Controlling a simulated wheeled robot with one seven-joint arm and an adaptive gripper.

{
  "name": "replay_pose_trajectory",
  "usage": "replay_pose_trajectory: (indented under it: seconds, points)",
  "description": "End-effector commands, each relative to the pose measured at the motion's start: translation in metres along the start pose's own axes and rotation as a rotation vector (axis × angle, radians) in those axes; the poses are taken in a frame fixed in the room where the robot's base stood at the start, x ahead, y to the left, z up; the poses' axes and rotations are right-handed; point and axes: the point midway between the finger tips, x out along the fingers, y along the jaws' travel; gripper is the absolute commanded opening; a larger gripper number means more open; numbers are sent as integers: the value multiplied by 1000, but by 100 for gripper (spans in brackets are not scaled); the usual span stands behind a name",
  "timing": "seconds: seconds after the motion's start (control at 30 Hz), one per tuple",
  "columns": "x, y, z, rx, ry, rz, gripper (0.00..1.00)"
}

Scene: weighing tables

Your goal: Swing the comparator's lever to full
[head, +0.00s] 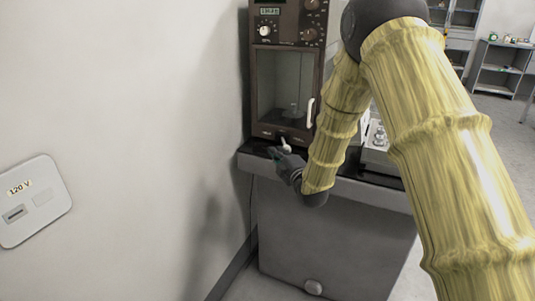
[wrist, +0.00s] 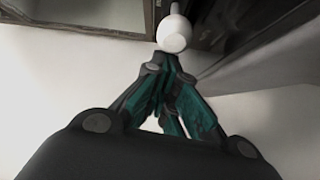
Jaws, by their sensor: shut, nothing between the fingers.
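The comparator (head: 287,70) is a tall brown cabinet with a glass door, dials and a small display on top. It stands on a dark-topped table against the wall. Its lever ends in a white knob (head: 286,145) at the bottom front of the cabinet; the knob also shows in the wrist view (wrist: 174,33). My gripper (head: 274,153) is just below and in front of the knob. In the wrist view my gripper's green-and-black fingers (wrist: 168,62) are closed together, empty, with their tips at the knob's lower edge. I cannot tell whether they touch it.
The table (head: 345,187) has a grey front. A light instrument (head: 377,150) stands right of the comparator, partly behind my arm. The wall is close on the left, with a 120 V socket plate (head: 31,201). Shelves (head: 497,68) stand far back right.

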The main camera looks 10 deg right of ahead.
Motion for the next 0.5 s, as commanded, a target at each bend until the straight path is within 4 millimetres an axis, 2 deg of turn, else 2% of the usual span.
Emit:
replay_pose_trajectory:
  seconds: [0.5]
  points:
    - [-9,2,16,-1,-5,0,0]
